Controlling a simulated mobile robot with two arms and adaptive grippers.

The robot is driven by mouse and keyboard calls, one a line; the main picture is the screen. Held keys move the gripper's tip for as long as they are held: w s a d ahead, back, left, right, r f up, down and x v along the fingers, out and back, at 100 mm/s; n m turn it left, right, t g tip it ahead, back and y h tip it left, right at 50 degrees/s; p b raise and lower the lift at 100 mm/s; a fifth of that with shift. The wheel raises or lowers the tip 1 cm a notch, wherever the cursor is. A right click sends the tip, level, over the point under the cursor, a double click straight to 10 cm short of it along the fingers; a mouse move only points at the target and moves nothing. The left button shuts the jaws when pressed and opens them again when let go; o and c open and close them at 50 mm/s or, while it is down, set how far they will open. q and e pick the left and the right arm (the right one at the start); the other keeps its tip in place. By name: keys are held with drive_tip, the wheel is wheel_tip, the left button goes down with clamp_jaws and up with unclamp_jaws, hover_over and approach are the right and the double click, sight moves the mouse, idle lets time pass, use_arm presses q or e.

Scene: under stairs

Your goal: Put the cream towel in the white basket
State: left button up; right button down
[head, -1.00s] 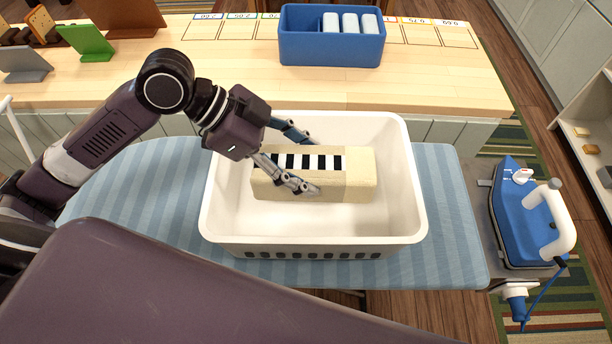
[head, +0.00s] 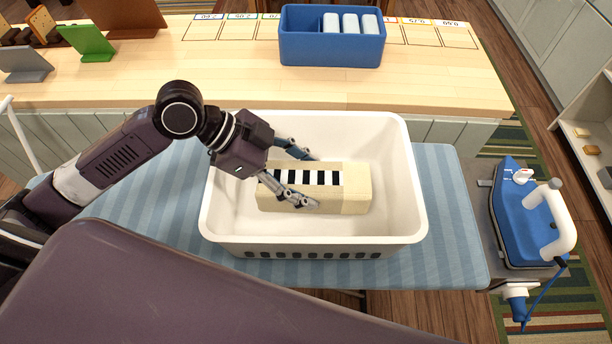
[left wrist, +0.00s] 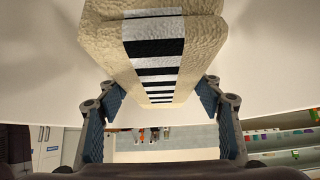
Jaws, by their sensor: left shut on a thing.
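The cream towel (head: 356,188) is a folded block with a black-and-white striped band. It is inside the white basket (head: 412,190), within its walls. I cannot tell whether it touches the basket's floor. My left gripper (head: 304,178) reaches in from the left and is shut on the towel, one finger on each side of it. In the left wrist view the towel (left wrist: 205,45) extends from between the fingers, striped face showing. The fingers hide part of its sides. My right gripper is not in view.
The basket stands on a blue striped ironing board (head: 455,220). A blue iron (head: 525,225) stands at the right end. Behind is a wooden counter (head: 230,80) with a blue bin (head: 330,48) holding pale blue items, and a green stand (head: 88,43).

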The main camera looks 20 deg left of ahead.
use_arm(q)
drive_tip(key=shift+s+d+f, duration=0.1)
drive_tip(key=shift+s+f, duration=0.1)
drive_tip(key=shift+f, duration=0.25)
drive_tip(key=o, duration=1.7)
drive_tip(key=shift+s+f, duration=0.1)
drive_tip(key=shift+f, duration=0.05)
drive_tip(key=shift+r, duration=0.35)
drive_tip(key=v, duration=0.3)
drive_tip(key=b+v, duration=0.1)
drive_tip(key=v, duration=0.7)
drive_tip(key=shift+w+r, duration=0.2)
drive_tip(key=shift+w, duration=0.15)
drive_tip(key=shift+b+v, duration=0.35)
drive_tip(key=shift+v, duration=0.45)
drive_tip(key=shift+w+d+r, duration=0.1)
